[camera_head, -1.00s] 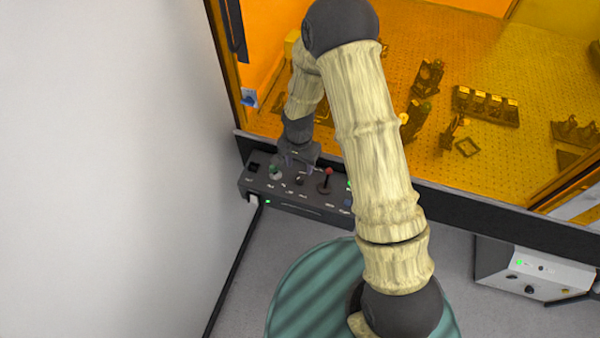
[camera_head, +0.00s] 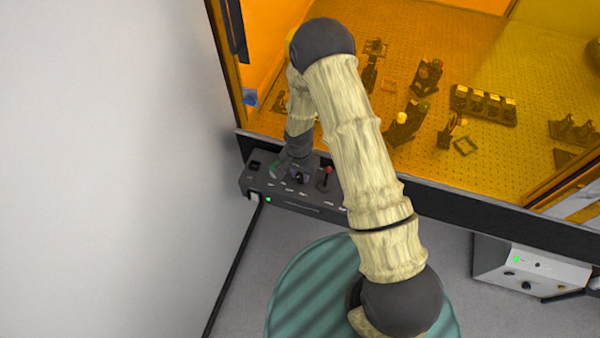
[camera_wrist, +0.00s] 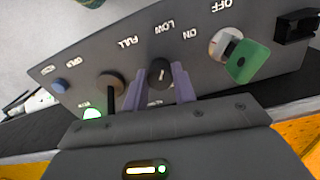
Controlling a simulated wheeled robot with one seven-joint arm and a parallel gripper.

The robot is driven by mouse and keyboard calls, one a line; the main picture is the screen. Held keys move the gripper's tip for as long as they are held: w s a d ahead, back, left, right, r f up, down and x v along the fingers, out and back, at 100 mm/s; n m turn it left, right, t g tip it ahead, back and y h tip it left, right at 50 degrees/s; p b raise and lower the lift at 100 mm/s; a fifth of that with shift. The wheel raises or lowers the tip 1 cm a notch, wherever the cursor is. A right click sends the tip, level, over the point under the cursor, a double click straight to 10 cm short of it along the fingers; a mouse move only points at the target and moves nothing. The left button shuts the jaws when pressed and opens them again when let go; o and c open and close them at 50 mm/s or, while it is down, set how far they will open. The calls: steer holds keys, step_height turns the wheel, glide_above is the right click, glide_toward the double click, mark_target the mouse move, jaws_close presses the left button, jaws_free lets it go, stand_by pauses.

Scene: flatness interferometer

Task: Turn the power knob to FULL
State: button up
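The power knob (camera_wrist: 160,73) is a small black round knob with a pale pointer line, on a dark grey control box (camera_head: 250,183). Its LOW and FULL labels appear upside down in the wrist view, above and up-left of it. My gripper (camera_wrist: 160,80) has its two purple fingers on either side of the knob, with no clear gap to it; they look shut on it. The pointer runs roughly up and down in the wrist view, and I cannot tell exactly which mark it meets. In the head view my gripper (camera_head: 300,172) partly hides the knob.
A green key (camera_wrist: 248,62) in the OFF/ON switch stands close to the right of my fingers in the wrist view. The orange enclosure (camera_head: 450,165) rises behind the box.

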steer(key=c, duration=0.4)
steer(key=shift+n+b, duration=0.4)
steer(key=shift+n, duration=0.1)
steer(key=n+b, duration=0.2)
steer(key=n, duration=0.2)
steer(key=shift+f+b, duration=0.15)
steer(key=shift+b, duration=0.2)
steer(key=n+b, duration=0.1)
steer(key=n, duration=0.3)
steer(key=shift+n+b, duration=0.4)
steer(key=shift+r+n+b, duration=0.2)
steer(key=shift+n+b, duration=0.3)
steer(key=shift+n, duration=1.7)
steer(key=o, duration=1)
